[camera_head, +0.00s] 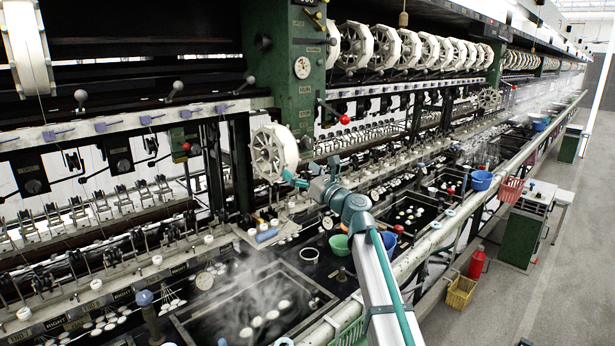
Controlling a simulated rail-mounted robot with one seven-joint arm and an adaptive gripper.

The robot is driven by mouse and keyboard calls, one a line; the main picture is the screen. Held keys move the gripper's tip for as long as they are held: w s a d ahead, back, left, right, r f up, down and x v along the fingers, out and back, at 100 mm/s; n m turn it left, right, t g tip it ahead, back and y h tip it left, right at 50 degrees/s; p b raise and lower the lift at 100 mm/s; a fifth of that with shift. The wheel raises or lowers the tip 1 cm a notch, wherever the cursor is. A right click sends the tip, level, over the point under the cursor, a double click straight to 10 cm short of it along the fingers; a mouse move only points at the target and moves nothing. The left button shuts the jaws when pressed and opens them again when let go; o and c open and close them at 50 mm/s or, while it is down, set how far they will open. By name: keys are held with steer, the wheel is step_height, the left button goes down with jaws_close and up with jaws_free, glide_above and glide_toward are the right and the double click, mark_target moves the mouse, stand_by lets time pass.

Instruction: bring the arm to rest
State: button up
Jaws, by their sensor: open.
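My arm (380,275) rises from the bottom right and bends at a teal joint over the basins. My gripper (292,179) is small in the view, at the left end of the arm, pointing left. It is open, and I see nothing held in it. It overlaps the right edge of a white spoked wheel (273,153) in the picture; I cannot tell whether they touch.
A steaming basin (320,293) with pale cocoons lies below, left of my arm. A green machine post (290,95) rises behind. The aisle floor (545,290) at right is largely clear.

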mark_target(296, 167)
steer(key=shift+x, duration=1.7)
steer(key=shift+c, duration=0.5)
steer(key=c, duration=1.2)
